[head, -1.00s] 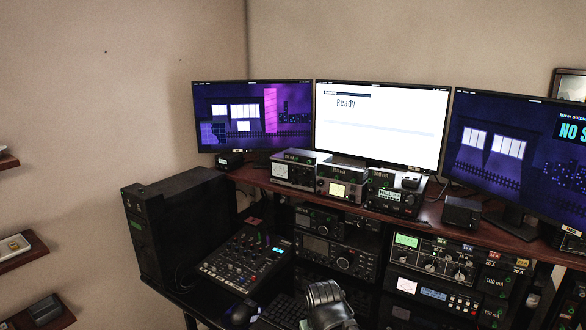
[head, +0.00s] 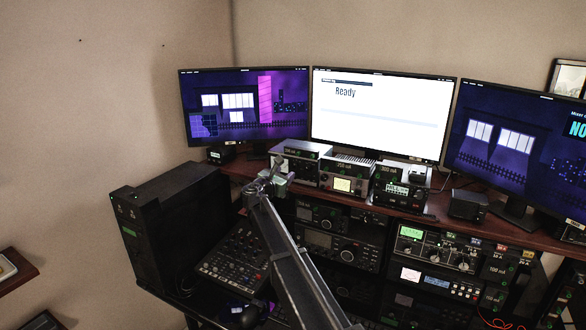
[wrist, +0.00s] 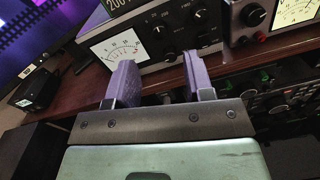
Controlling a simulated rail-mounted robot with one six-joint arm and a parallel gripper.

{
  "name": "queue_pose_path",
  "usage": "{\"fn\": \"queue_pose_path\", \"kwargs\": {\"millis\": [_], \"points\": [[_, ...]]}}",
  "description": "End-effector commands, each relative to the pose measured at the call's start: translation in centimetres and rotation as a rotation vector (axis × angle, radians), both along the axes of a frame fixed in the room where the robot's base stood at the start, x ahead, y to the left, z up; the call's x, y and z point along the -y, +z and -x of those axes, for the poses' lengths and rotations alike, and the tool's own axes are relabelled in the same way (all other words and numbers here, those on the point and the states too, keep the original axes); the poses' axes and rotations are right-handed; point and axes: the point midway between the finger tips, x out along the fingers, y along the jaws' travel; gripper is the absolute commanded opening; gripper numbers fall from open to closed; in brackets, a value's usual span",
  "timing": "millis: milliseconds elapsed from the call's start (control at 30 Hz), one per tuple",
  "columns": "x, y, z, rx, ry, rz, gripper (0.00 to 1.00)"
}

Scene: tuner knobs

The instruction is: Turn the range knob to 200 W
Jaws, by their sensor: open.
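A silver-topped unit (head: 300,150) stands leftmost in the row of units on the wooden shelf. In the wrist view its dark front (wrist: 148,30) shows a white needle meter (wrist: 117,46), several black knobs and the marks 20 and 200. A small knob (wrist: 159,29) sits below these marks, and a large knob (wrist: 200,15) is to its right. I cannot read which knob is labelled range or where its pointer stands. My gripper (wrist: 157,62) is open, its two purple fingers apart in front of this unit with nothing held. In the head view my gripper (head: 268,178) covers part of the unit.
A second unit (head: 342,178) and a third (head: 400,188) stand to the right, close beside the first. A small black box (wrist: 36,90) is to the left. Monitors (head: 378,112) stand behind. Below the shelf are radios (head: 326,240) and a mixer (head: 232,262).

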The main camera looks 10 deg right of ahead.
Motion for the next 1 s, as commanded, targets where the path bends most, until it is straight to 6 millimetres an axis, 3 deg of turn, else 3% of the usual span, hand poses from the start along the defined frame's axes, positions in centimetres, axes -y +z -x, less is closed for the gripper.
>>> {"fn": "queue_pose_path", "kwargs": {"millis": [100,233,600,900,1000], "points": [[1.9,0.0,-2.6,0.0,-0.002,-0.001,0.48],[3.5,0.0,-4.5,0.001,-0.002,-0.002,0.48],[4.4,0.0,-5.4,0.0,-0.001,-0.002,0.48],[4.4,0.0,-5.4,0.0,-0.001,-0.002,0.04],[4.4,0.0,-5.4,0.001,-0.001,-0.003,0.0]]}}
